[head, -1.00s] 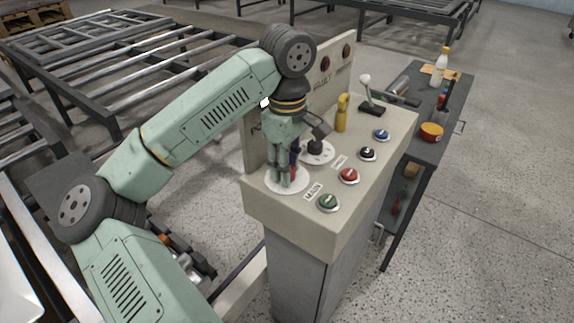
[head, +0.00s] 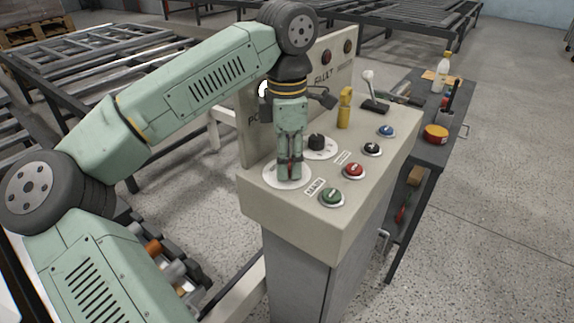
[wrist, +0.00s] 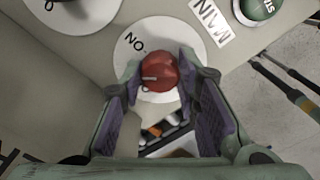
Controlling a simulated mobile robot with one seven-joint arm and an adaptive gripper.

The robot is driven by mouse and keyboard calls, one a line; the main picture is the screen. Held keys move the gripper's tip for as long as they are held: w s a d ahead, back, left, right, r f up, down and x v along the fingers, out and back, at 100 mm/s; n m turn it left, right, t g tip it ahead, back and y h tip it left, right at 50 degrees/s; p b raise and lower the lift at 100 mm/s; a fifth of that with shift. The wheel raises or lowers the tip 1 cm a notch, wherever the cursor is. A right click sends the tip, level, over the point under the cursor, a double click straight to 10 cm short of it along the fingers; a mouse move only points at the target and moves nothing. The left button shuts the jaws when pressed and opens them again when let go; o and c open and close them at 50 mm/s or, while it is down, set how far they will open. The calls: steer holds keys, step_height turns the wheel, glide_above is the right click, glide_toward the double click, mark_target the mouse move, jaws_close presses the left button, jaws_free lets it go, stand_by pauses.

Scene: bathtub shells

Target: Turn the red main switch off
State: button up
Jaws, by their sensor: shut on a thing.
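The red main switch (wrist: 160,73) is a round knob on a white disc (wrist: 150,34) in the wrist view. A pale pointer line on the knob points left in that view. The "ON" lettering shows upside down at its upper left; the off mark cannot be made out. My gripper (head: 289,172) points down over the disc at the near left corner of the console top. Its fingers are shut on the knob, one on each side. In the head view they hide most of the switch.
A black knob (head: 316,142) on another white disc stands just behind. Green (head: 332,197), red (head: 353,170), black and blue buttons line the right side. A yellow handle (head: 344,108) and a white-topped lever (head: 370,88) stand farther back. An upright panel (head: 335,60) borders the left.

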steer(key=n+b, duration=0.1)
steer(key=n, duration=0.3)
steer(key=shift+f+n+b, duration=0.1)
steer(key=shift+n+b, duration=0.65)
steer(key=shift+n, duration=1.45)
steer(key=o, duration=1.2)
steer(key=shift+c, duration=0.2)
step_height(320, 180, up, 12)
